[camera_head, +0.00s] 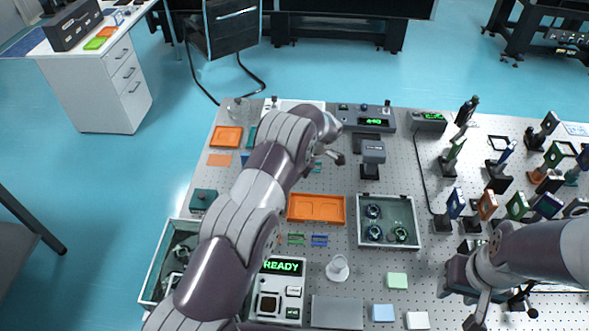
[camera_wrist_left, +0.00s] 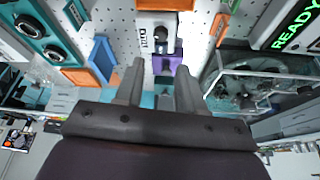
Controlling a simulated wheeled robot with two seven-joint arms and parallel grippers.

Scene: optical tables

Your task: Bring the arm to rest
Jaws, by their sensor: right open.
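My left arm (camera_head: 245,205) reaches from the bottom edge up over the middle of the optical table (camera_head: 400,180). Its gripper (camera_head: 328,162) hangs over the board near the back, partly hidden by the wrist. In the left wrist view the left gripper's two fingers (camera_wrist_left: 160,85) stand apart with nothing seen held between them. Beyond them are a white labelled device (camera_wrist_left: 157,32) and a purple block (camera_wrist_left: 168,65). My right arm (camera_head: 545,250) comes in from the right edge. Its gripper (camera_head: 498,306) is open and empty, low over the table's front right part.
An orange tray (camera_head: 317,208) and a grey-walled bin (camera_head: 388,245) with round parts lie mid-table. A device reading READY (camera_head: 280,290) stands at the front. Several optic mounts (camera_head: 495,172) crowd the right side near my right arm. A white drawer cabinet (camera_head: 100,90) stands back left.

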